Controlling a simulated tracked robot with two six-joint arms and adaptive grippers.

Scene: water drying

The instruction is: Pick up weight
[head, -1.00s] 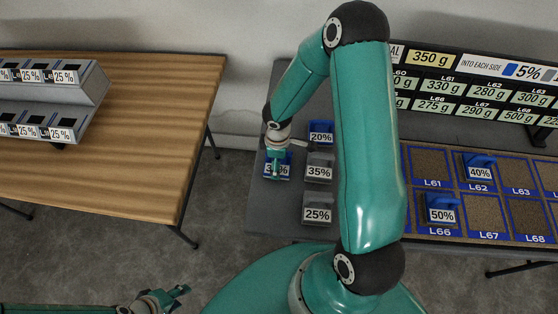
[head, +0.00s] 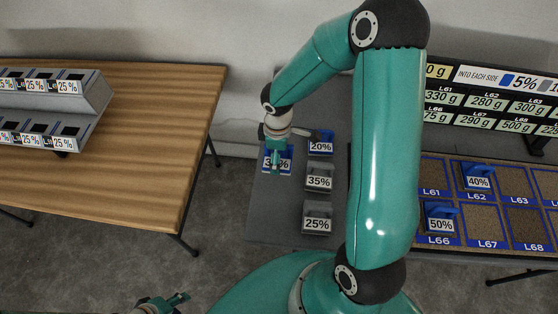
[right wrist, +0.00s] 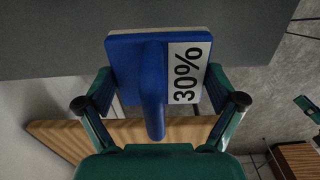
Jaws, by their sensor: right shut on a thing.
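The blue weight labelled 30% (right wrist: 150,75) is between the two fingers of my right gripper (right wrist: 160,100) in the right wrist view. The gripper is shut on it. In the head view this weight (head: 287,165) is at the left end of the dark grey table, partly hidden by my right gripper (head: 276,160). Its height above the table is hard to judge. My left gripper (head: 178,302) is low at the bottom left, away from the tables, with its fingers apart and empty.
A blue 20% weight (head: 321,146) and grey 35% (head: 319,182) and 25% (head: 317,222) weights stand close on the right. Farther right, a board holds 40% (head: 478,180) and 50% (head: 440,224) weights. A wooden table (head: 160,130) stands left, across a gap.

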